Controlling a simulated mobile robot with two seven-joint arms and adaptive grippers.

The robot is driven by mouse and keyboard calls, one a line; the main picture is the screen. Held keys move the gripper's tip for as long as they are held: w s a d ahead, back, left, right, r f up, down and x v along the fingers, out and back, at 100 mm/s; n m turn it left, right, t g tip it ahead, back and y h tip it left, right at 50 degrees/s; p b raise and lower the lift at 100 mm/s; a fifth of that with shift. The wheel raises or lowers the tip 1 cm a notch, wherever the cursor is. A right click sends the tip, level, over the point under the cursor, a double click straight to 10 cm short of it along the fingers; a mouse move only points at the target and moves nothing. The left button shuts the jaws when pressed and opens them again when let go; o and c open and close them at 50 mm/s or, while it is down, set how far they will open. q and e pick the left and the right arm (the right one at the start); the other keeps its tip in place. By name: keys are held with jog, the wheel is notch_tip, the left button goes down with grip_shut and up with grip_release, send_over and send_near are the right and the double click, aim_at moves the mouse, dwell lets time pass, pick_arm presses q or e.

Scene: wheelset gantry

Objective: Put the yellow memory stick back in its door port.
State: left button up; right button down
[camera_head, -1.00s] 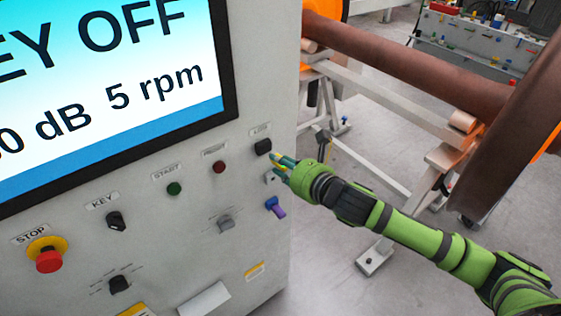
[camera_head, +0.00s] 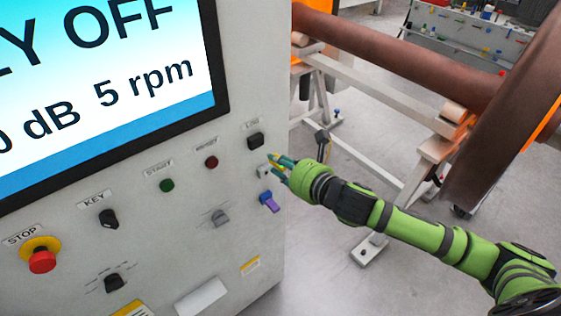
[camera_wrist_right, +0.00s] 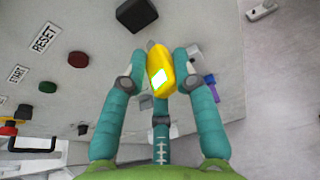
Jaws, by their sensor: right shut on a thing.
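The yellow memory stick (camera_wrist_right: 160,70) is between the teal fingers of my right gripper (camera_head: 279,165), which is shut on it. A pale patch shows on the stick's near side in the right wrist view. In the head view only a little yellow (camera_head: 273,158) shows between the fingers. A small pale grey port block (camera_head: 263,171) sits on the cabinet just left of the fingertips, below a black knob (camera_head: 255,140). I cannot tell whether the stick touches the port; its far end is hidden. My left gripper is not in view.
A purple stick (camera_head: 269,203) sits in a blue holder just below my right gripper. The cabinet front (camera_head: 190,240) carries buttons, knobs and a screen (camera_head: 100,80). Right of the cabinet, a gantry with a brown shaft (camera_head: 400,60) stands behind my arm.

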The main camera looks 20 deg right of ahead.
jog(key=s+d+f+m+b, duration=0.2)
jog(key=s+f+m, duration=0.1)
jog(key=f, duration=0.7)
jog(key=shift+d+f+g+h, duration=0.2)
jog(key=shift+g+h, duration=0.1)
jog(key=shift+h, duration=0.1)
jog(key=p, duration=0.1)
send_near(266, 175)
jog(key=shift+w+a+f+m, duration=0.15)
jog(key=shift+w+a+f, duration=0.05)
jog(key=shift+w+f, duration=0.45)
jog(key=shift+w+a+f+m, duration=0.2)
jog(key=shift+w+f, duration=0.3)
jog(key=shift+w, duration=0.25)
jog(key=shift+p, duration=0.8)
jog(key=shift+w+a, duration=0.2)
jog(key=shift+w, duration=0.45)
jog(key=shift+w+a, duration=0.2)
jog(key=shift+w, duration=0.4)
